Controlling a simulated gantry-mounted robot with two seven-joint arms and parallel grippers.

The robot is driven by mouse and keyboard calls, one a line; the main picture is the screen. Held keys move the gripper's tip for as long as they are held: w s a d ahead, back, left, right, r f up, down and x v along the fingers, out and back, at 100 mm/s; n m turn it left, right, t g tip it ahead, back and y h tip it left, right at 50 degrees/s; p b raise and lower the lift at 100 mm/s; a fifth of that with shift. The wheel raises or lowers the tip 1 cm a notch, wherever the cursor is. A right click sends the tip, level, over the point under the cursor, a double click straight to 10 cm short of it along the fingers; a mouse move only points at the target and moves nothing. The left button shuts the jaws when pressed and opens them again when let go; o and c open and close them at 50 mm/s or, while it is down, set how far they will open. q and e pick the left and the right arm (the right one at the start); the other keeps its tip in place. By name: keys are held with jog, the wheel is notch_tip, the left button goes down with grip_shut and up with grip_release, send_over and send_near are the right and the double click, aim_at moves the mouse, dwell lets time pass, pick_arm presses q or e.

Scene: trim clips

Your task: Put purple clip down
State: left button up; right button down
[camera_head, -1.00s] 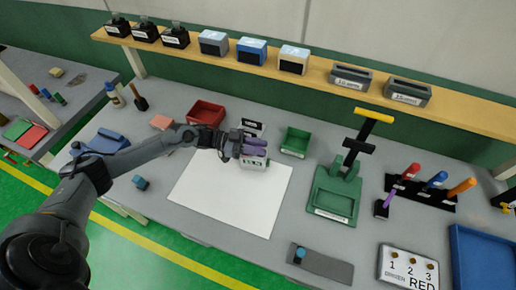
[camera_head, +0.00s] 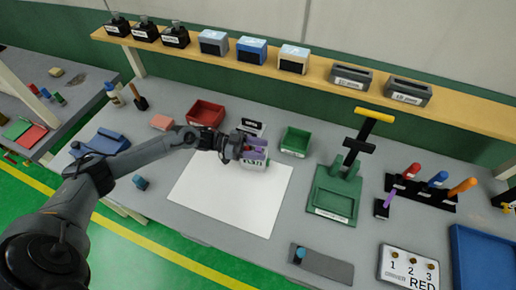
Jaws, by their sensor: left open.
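My left gripper (camera_head: 259,147) is open, at the top edge of the white sheet. Purple parts (camera_head: 255,154), which look like the purple clip, show at its fingers, above or on a small pale labelled block (camera_head: 254,165). The clip is small and partly hidden by the fingers, so I cannot tell whether it touches them or what it rests on. My right gripper is not in view.
The white sheet (camera_head: 225,205) lies mostly bare in front. A red bin (camera_head: 206,113) and a green bin (camera_head: 295,141) stand behind. A green press (camera_head: 335,195) with a yellow handle stands to the right. A grey plate (camera_head: 325,267) lies at the front.

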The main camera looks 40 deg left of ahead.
pick_arm(q)
jog(key=v, duration=0.9)
jog(key=shift+b, duration=0.45)
jog(key=shift+o, duration=0.2)
jog(key=shift+v, duration=0.95)
jog(key=shift+f, duration=0.1)
